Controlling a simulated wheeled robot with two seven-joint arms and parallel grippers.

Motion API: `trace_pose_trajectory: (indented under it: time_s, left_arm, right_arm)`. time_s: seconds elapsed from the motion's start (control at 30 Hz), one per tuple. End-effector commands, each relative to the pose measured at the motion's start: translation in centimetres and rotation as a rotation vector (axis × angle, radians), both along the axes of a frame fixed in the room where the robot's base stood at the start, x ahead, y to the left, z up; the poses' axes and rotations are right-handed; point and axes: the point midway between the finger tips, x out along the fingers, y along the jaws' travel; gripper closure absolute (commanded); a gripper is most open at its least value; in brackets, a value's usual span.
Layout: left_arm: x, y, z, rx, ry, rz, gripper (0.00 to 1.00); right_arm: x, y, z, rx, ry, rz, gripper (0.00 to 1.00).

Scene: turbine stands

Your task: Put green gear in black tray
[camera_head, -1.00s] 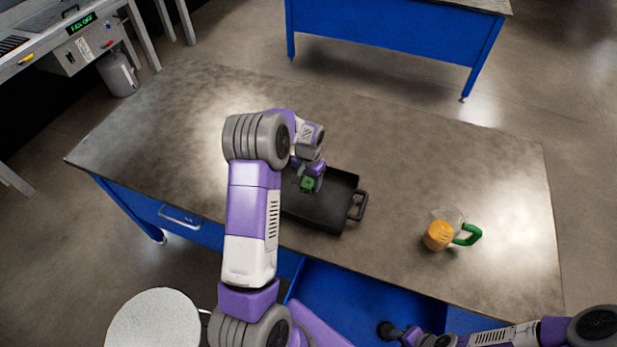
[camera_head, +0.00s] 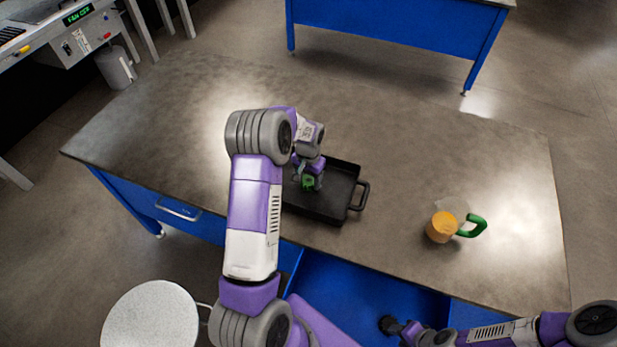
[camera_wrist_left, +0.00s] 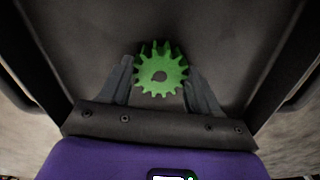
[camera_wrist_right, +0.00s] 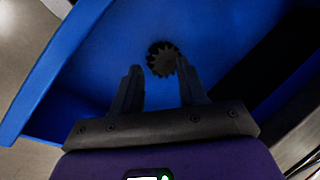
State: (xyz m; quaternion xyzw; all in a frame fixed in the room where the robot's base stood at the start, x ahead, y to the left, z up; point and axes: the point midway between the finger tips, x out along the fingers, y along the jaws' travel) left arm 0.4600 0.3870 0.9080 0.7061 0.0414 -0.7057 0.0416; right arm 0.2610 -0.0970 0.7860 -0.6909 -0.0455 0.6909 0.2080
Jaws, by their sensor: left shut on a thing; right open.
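The green gear (camera_wrist_left: 160,72) is between the fingers of my left gripper (camera_wrist_left: 158,80), which is shut on it, with the tray floor behind it. In the head view the gear (camera_head: 308,183) is over the black tray (camera_head: 335,208); I cannot tell whether it touches the floor. The tray lies on the table and has a handle at its right end. My left arm hides its left part. My right gripper (camera_wrist_right: 160,90) is open over the blue drawer, with a dark gear (camera_wrist_right: 162,60) just beyond its fingertips.
A clear jug (camera_head: 453,220) with orange contents and a green handle stands on the table, right of the tray. The blue drawer (camera_head: 350,285) is open at the table's front. A round white stool (camera_head: 150,318) stands at front left. The table's left and far parts are clear.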

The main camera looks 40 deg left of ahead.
Motion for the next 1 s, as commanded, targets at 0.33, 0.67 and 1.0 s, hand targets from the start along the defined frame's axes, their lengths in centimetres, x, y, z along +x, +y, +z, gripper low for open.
trace_pose_trajectory:
  time_s: [0.33, 0.67, 1.0]
  left_arm:
    - [0.00, 0.01, -0.36, 0.000, 0.000, 0.000, 0.14]
    - [-0.03, 0.00, -0.39, 0.000, 0.001, 0.000, 0.00]
    - [0.00, 0.00, 0.25, 0.000, 0.000, 0.000, 0.00]
  right_arm:
    - [0.00, 0.00, -0.28, 0.000, 0.000, 0.000, 0.58]
    - [0.00, 0.00, -0.28, 0.000, 0.000, 0.000, 0.58]
    - [0.00, 0.00, 0.16, 0.000, 0.000, 0.000, 0.58]
